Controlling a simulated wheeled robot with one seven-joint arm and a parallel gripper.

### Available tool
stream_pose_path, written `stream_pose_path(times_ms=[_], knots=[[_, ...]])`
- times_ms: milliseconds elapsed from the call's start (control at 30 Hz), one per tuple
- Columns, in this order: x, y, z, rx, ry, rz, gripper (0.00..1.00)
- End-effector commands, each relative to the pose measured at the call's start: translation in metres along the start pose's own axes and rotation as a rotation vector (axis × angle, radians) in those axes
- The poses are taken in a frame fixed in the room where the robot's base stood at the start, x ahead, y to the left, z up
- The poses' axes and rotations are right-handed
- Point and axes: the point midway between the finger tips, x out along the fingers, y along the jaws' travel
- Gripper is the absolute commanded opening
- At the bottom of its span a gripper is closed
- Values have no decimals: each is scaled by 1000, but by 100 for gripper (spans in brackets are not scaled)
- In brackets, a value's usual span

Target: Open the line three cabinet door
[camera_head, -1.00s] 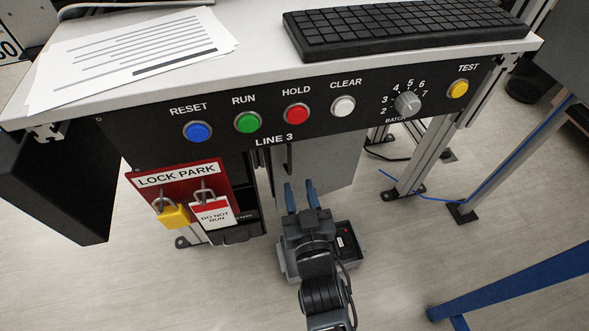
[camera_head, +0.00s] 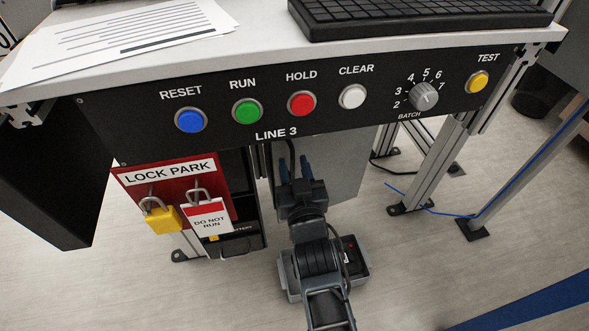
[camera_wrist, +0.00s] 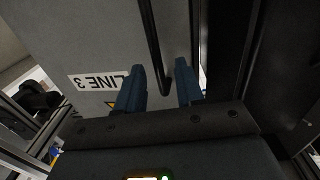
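The line three cabinet door (camera_head: 343,178) is a grey panel under the desk, below the LINE 3 console. In the wrist view the door (camera_wrist: 70,35) carries an upside-down LINE 3 label (camera_wrist: 97,82). Its handle (camera_head: 291,150) is a dark upright bar near the door's left edge, seen close in the wrist view (camera_wrist: 152,40). My gripper (camera_head: 294,162) is open, with its two blue fingers pointing at the door. In the wrist view the gripper (camera_wrist: 161,68) has a finger on each side of the handle's end, with gaps visible. I cannot tell whether the door is ajar.
The console panel (camera_head: 320,118) with coloured buttons and a batch knob overhangs the door. A red LOCK PARK board (camera_head: 166,190) with padlocks hangs to the left, beside a dark recess (camera_head: 240,190). Metal desk legs (camera_head: 433,168) stand to the right. Pale floor lies in front.

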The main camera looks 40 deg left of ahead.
Motion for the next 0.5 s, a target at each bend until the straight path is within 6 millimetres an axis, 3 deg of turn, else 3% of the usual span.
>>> stream_pose_path(times_ms=[167, 500], knots=[[0, 0, 0, 0, 0, 1, 37], [0, 0, 0, 0, 0, 1, 4]])
